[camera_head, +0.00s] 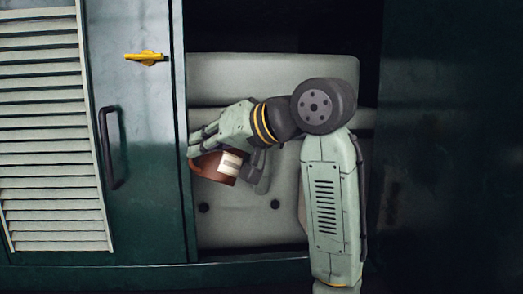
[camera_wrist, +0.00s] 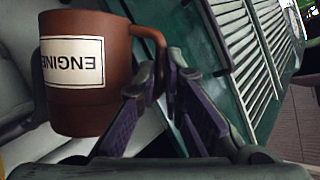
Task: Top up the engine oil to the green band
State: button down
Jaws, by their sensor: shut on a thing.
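A brown jug (camera_head: 228,167) with a white label sits in front of the grey casing in the open compartment. It looks tilted. In the wrist view, the jug (camera_wrist: 116,75) fills the upper left, its label reading ENGINE upside down. My gripper (camera_head: 192,147) is shut on the jug's handle, which lies between the fingers (camera_wrist: 164,86) in the wrist view. The jug's contents are hidden. I cannot make out an oil filler, gauge or green band in either view.
The open compartment has a grey casing (camera_head: 270,73) with dark round knobs (camera_head: 275,204) low on it. To the left stands a green door (camera_head: 140,215) with a yellow latch (camera_head: 146,58), a dark handle (camera_head: 108,147) and a pale louvred panel (camera_head: 50,130). A dark green panel (camera_head: 450,150) closes the right side.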

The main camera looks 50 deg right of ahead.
jog(key=shift+r, duration=0.15)
jog(key=shift+d+r+m+y, duration=0.15)
jog(key=shift+r+m+y, duration=0.15)
jog(key=shift+r, duration=0.4)
dwell(0.5)
jog(key=shift+d+r+m, duration=0.2)
jog(key=shift+r+m, duration=0.2)
jog(key=shift+r, duration=0.4)
jog(key=shift+r, duration=0.1)
dwell(0.4)
jog(key=shift+d+r+m+y, duration=0.3)
jog(key=shift+r+m, duration=0.1)
jog(key=shift+r, duration=0.25)
jog(key=shift+a+f, duration=0.1)
jog(key=shift+f, duration=0.05)
dwell(0.5)
jog(key=shift+a+f+n+b, duration=0.1)
jog(key=shift+f+n+b, duration=0.2)
jog(key=shift+f+b, duration=0.05)
